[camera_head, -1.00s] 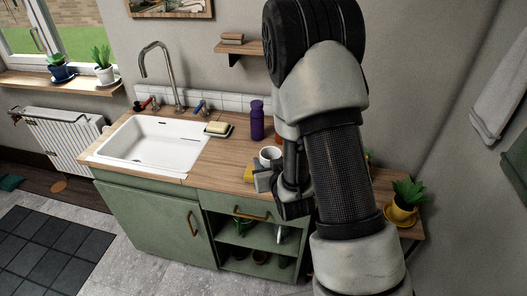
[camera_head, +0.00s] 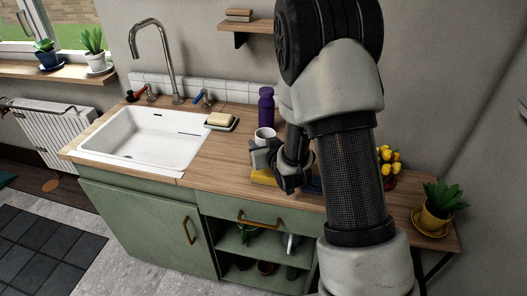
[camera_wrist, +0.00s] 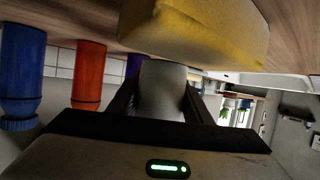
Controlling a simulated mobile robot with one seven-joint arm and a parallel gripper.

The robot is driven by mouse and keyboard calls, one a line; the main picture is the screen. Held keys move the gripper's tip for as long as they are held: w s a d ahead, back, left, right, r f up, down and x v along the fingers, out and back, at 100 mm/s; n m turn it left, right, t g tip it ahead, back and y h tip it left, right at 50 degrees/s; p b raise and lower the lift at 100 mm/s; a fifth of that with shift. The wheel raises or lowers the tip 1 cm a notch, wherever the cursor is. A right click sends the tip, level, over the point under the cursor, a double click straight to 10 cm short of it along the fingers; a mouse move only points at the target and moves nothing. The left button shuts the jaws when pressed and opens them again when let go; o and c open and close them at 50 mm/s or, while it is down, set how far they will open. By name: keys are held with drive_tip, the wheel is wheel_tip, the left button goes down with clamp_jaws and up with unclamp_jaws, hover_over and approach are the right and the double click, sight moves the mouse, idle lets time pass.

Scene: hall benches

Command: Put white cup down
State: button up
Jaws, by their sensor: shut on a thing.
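The white cup (camera_head: 265,134) shows at the tip of my gripper (camera_head: 268,152), over the wooden counter (camera_head: 228,165) to the right of the sink. In the wrist view, where the counter appears at the top, the cup (camera_wrist: 162,88) sits between the two dark fingers of my gripper (camera_wrist: 160,100), which is shut on it. The cup's lower part is hidden by the gripper in the head view. I cannot tell whether the cup touches the counter. A yellow block-like thing (camera_wrist: 195,30) lies close to the cup on the counter.
A purple bottle (camera_head: 266,106) stands behind the cup. The wrist view also shows a blue bottle (camera_wrist: 20,75) and a red-orange one (camera_wrist: 89,72). A soap dish (camera_head: 221,122) and the white sink (camera_head: 150,145) are to the left. Yellow flowers (camera_head: 388,158) and a potted plant (camera_head: 437,205) are right.

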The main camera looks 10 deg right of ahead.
drive_tip(key=shift+f, duration=1.4)
drive_tip(key=shift+f+b, duration=0.15)
drive_tip(key=shift+b, duration=0.2)
drive_tip(key=o, duration=1.1)
